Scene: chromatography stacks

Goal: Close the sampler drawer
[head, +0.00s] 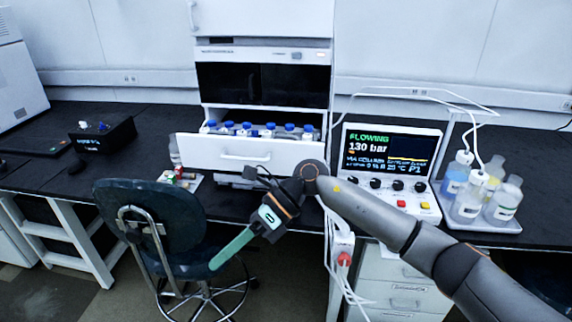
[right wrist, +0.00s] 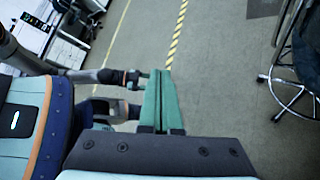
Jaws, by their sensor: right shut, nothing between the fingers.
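The sampler drawer (head: 205,153) is pulled out from the lower part of the white stack in the head view. It has a white front with a pale handle (head: 246,157) and holds several blue-capped vials (head: 262,130). My right gripper (head: 216,265) is shut and empty, with its green fingers pointing down and left. It is in front of and below the drawer, apart from it, over the dark chair's seat area in the picture. Its shut fingers also show in the right wrist view (right wrist: 165,73), over the floor. My left gripper is not in the head view.
A dark chair (head: 150,223) stands before the bench at left. A control box with a screen (head: 391,152) and a tray of bottles (head: 480,222) stand right of the drawer. A black box (head: 103,137) sits on the left bench. White cables (head: 346,270) hang below.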

